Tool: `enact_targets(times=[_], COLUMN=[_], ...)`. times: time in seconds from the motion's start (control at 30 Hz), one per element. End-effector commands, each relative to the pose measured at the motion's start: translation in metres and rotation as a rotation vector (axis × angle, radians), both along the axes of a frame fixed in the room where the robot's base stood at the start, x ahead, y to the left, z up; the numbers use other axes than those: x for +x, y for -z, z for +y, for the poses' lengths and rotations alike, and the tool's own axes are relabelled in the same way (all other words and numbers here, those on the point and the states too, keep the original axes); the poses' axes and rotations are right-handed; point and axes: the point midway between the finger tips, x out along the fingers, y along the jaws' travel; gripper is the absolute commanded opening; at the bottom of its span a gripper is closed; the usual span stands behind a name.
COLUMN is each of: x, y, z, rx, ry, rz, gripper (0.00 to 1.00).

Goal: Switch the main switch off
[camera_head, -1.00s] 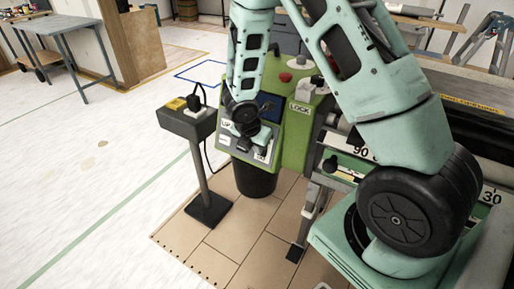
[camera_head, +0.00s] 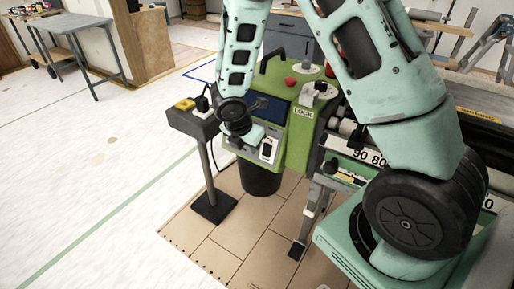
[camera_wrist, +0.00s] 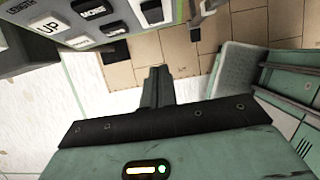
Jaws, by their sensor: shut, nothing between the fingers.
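The green machine (camera_head: 297,145) carries a slanted control panel. A black rocker switch on a white plate (camera_head: 266,149) sits at the panel's lower right; a switch on a white plate also shows at the top of the wrist view (camera_wrist: 151,10). I cannot tell for certain that this is the main switch. My gripper (camera_wrist: 157,72) is shut and empty, pointing past the panel's lower edge with floor behind its tips. In the head view my wrist hides the panel's left part, and the fingertips are hard to make out, close to the panel's front.
A post-mounted box (camera_head: 194,124) with a black plug stands left of the panel. The floor at left is clear.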

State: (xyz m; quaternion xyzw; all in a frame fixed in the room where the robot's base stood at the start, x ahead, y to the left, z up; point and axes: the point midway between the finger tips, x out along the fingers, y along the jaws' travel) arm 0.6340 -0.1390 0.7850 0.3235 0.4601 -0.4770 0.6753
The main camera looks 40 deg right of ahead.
Motion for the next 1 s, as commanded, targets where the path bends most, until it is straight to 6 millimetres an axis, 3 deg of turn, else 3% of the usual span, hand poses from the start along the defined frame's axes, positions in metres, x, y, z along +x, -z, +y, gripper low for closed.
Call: enact_targets(times=[0.1, 0.3, 1.0], x=[-0.004, -0.009, -0.011], y=[-0.021, -0.038, -0.045], z=[0.013, 0.025, 0.031], rx=[0.001, 0.000, 0.006], ry=[-0.003, -0.002, 0.010], rz=[-0.002, 0.000, -0.004], gripper=[0.00, 0.00, 0.00])
